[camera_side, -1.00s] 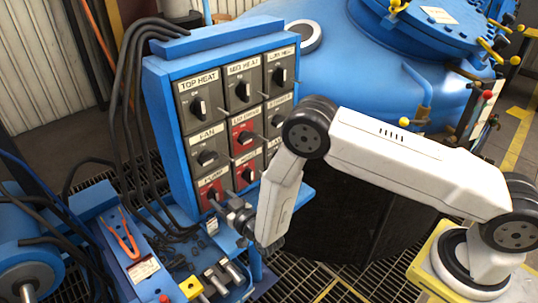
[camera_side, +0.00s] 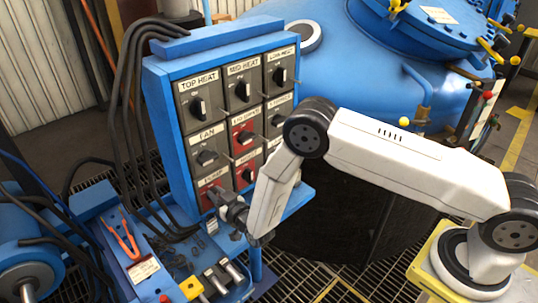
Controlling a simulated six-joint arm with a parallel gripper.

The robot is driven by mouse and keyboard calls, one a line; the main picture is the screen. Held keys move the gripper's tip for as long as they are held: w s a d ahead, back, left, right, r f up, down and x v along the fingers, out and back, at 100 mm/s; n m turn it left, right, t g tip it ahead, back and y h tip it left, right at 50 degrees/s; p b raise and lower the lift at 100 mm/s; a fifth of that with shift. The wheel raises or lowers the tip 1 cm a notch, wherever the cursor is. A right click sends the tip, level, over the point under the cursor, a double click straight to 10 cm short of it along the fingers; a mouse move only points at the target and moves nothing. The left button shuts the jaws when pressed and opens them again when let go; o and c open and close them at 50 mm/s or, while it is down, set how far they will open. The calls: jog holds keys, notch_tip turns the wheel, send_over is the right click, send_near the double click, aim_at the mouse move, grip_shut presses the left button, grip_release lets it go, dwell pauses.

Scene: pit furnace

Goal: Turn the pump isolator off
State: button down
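The pump isolator (camera_side: 204,197) is a red switch panel at the bottom left of the blue switch cabinet (camera_side: 175,130), under a label reading PUMP. My gripper (camera_side: 214,196) is right at this panel, reaching in from the right. The gripper's tip covers the isolator's knob, so its angle is hidden. I cannot tell whether the fingers touch the knob or are shut on it.
Grey isolators for top heat (camera_side: 199,107), mid heat (camera_side: 242,91) and fan (camera_side: 207,157) sit above, with red panels (camera_side: 243,134) in the middle column. A tool tray with orange-handled pliers (camera_side: 124,238) lies below left. Black cables (camera_side: 128,90) hang left of the cabinet.

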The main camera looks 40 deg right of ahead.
aim_at(205, 197)
jog(key=shift+n, duration=0.3)
jog(key=n, duration=0.3)
jog(key=a+n, duration=0.1)
jog(key=n, duration=0.4)
jog(key=shift+a+f+n, duration=0.25)
jog(key=shift+f+n, duration=0.05)
jog(key=shift+f, duration=0.05)
jog(key=n, duration=0.4)
jog(key=shift+a+f+n, duration=0.25)
jog(key=shift+f+n, duration=0.05)
jog(key=shift+f, duration=0.1)
jog(key=shift+f+n, duration=0.2)
jog(key=shift+n, duration=0.85)
jog(key=shift+f+n, duration=0.15)
jog(key=shift+n, duration=0.9)
jog(key=c, duration=0.6)
grip_release()
jog(key=shift+o, duration=0.2)
jog(key=shift+s, duration=0.2)
